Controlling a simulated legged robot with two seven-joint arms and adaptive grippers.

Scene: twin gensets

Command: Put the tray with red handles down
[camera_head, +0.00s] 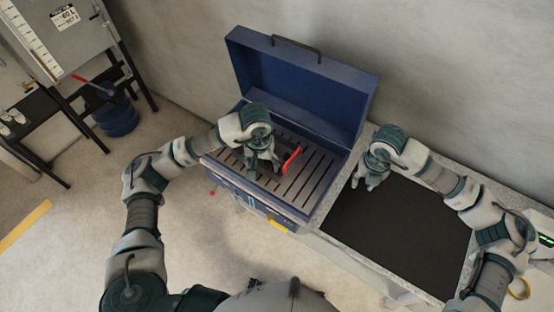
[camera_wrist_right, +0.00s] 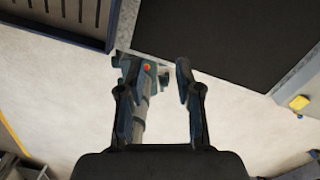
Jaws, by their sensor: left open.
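A grey slotted tray (camera_head: 305,180) lies level in the open blue chest in the head view. One red handle (camera_head: 292,160) stands up from it; a second handle is not visible, perhaps hidden by my left arm. My left gripper (camera_head: 258,170) is open over the tray, left of the red handle, with nothing seen in it. I cannot tell whether its fingertips touch the tray. My right gripper (camera_head: 371,183) is over the left edge of the black mat. In the right wrist view its fingers (camera_wrist_right: 155,70) are apart and empty. A corner of the slotted surface (camera_wrist_right: 70,20) shows there too.
The chest's blue lid (camera_head: 300,85) stands open behind the tray. The black mat (camera_head: 400,225) on the bench to the right is bare. A blue bucket (camera_head: 117,115) and a grey cabinet (camera_head: 65,35) on a dark stand are at the far left.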

